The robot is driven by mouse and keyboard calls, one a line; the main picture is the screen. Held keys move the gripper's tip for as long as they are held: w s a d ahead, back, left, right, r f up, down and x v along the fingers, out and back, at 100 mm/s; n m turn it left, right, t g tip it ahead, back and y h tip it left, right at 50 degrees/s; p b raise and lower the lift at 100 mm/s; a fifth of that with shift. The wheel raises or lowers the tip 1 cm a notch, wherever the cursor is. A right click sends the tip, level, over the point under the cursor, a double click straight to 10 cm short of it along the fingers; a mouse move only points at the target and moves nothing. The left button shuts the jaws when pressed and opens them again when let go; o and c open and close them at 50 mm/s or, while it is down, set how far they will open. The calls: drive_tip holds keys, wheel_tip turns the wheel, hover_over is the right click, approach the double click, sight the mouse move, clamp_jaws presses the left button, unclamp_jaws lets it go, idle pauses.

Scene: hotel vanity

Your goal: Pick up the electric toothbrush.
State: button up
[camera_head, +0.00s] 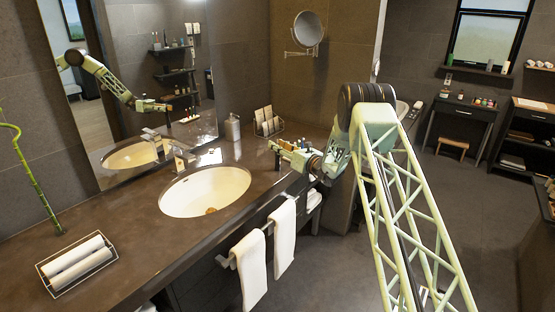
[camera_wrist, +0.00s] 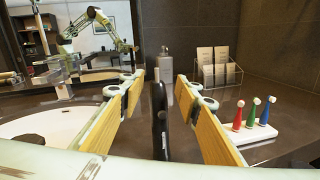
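A slim black upright object (camera_wrist: 160,122), which looks like the handle of the electric toothbrush, stands in the middle of the wrist view. My gripper (camera_wrist: 160,80) is open, with one yellow-padded finger on each side of it. A gap shows between the handle and each pad, so neither finger appears to touch it. The lower part of the handle is hidden. In the head view my gripper (camera_head: 275,147) is low over the counter, right of the basin, and I cannot make out the toothbrush there.
Right of the fingers, red, green and blue brush heads (camera_wrist: 237,117) stand on a white base (camera_wrist: 240,137). Behind are a grey dispenser (camera_wrist: 165,66) and a wire card holder (camera_wrist: 219,75). The sink basin (camera_head: 205,192) is to the left. Rolled towels (camera_head: 76,262) lie at front left.

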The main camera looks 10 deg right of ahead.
drive_tip(key=shift+c, duration=0.2)
clamp_jaws()
drive_tip(key=shift+r, duration=0.1)
